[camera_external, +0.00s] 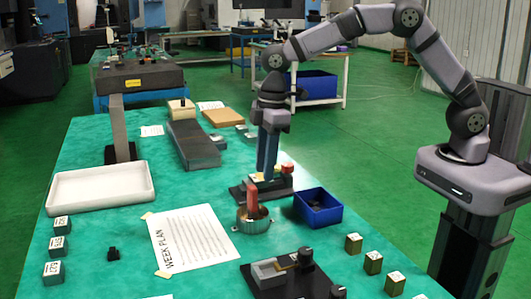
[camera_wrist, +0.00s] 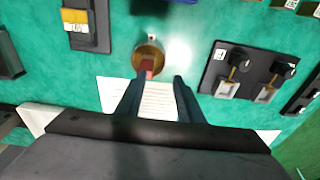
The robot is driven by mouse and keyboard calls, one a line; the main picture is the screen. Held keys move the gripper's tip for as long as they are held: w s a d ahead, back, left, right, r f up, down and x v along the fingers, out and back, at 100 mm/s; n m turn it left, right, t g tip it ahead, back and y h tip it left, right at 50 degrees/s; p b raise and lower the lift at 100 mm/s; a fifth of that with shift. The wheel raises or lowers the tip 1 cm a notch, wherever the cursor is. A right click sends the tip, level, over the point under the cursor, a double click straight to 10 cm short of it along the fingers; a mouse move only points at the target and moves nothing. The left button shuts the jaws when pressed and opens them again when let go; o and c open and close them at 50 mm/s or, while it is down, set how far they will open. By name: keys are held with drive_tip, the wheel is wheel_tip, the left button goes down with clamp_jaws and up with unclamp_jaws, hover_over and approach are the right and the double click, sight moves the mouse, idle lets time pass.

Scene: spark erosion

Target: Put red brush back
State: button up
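The red brush (camera_external: 253,198) appears to be the red upright piece standing in a round metal cup (camera_external: 254,224) on the green table. In the wrist view its red end (camera_wrist: 147,68) shows over the brass-coloured cup (camera_wrist: 148,52). My gripper (camera_external: 266,178) points straight down with its long blue fingers, just behind and above the cup in the external view. In the wrist view my gripper (camera_wrist: 159,80) has its two fingers apart with nothing held between them. The red end lies near the left fingertip; contact cannot be told.
A blue bin (camera_external: 319,209) stands right of the cup, and a dark stand with a red block (camera_external: 288,168) is behind it. A paper sheet (camera_external: 192,240) lies left, a white tray (camera_external: 100,187) farther left. A dark fixture (camera_external: 285,276) and several small blocks are in front.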

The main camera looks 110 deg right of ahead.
drive_tip(key=s+a+f, duration=0.1)
drive_tip(key=s+a, duration=0.8)
drive_tip(key=s, duration=0.3)
drive_tip(key=s+a+f+g, duration=0.1)
drive_tip(key=s+a+f, duration=0.1)
drive_tip(key=s+a, duration=0.8)
drive_tip(key=s, duration=0.2)
drive_tip(key=shift+s, duration=0.3)
drive_tip(key=shift+a, duration=0.1)
